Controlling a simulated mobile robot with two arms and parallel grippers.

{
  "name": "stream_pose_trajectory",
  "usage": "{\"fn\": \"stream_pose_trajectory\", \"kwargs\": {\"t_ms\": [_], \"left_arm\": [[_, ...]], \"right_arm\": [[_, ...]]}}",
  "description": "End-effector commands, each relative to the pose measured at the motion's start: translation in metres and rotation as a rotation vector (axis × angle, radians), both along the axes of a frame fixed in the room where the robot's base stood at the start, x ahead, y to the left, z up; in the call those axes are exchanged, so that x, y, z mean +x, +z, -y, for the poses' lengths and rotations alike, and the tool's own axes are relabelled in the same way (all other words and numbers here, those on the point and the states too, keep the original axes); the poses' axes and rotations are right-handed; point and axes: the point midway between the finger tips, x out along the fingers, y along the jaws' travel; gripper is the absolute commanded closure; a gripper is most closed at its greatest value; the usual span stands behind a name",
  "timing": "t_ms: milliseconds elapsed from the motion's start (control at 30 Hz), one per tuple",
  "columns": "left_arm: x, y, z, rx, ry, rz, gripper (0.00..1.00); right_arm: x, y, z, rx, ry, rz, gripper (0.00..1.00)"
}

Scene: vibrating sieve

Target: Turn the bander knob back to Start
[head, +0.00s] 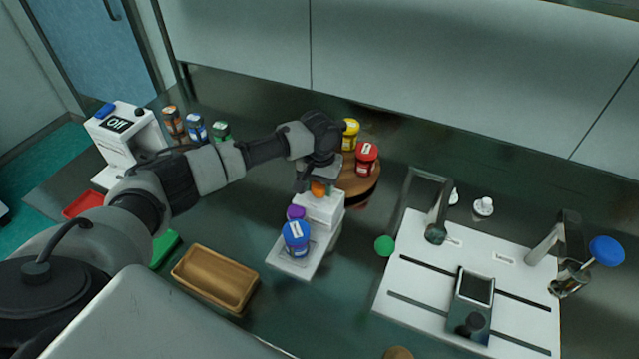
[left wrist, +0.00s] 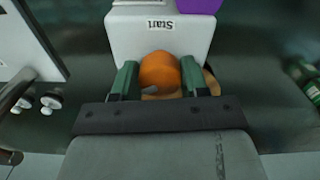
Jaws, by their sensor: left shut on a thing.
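The bander (head: 322,212) is a white machine in the middle of the counter with an orange knob (head: 318,188) on top. In the left wrist view the orange knob (left wrist: 160,73) sits between the two green fingertips of my left gripper (left wrist: 161,80), which is shut on it. A "Start" label (left wrist: 152,25) shows on the white body beside the knob. A small grey pointer on the knob shows, turned away from the label. A blue jar (head: 295,238) stands on the bander's base plate, below a purple part (head: 295,212). My right gripper is not in view.
A round wooden stand (head: 358,183) with a red jar (head: 366,158) and a yellow jar (head: 350,134) is close behind the bander. A wooden tray (head: 214,278) lies front left. A white station board (head: 470,285) is at the right. A white machine reading "Off" (head: 118,125) stands far left.

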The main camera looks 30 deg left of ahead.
Motion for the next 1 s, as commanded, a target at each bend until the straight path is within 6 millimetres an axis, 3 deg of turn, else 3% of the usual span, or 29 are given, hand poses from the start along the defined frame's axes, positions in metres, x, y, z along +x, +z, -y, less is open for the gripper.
{"fn": "stream_pose_trajectory", "kwargs": {"t_ms": [267,600,1000], "left_arm": [[0.000,0.004,0.000,-0.002,-0.137,-0.003,0.79],[0.000,0.003,0.001,-0.002,-0.445,-0.002,0.79],[0.000,0.002,0.000,-0.002,-0.827,0.000,0.79]], "right_arm": [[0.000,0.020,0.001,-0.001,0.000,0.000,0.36],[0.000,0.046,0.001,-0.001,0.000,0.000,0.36],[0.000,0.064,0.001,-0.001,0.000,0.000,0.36]]}}
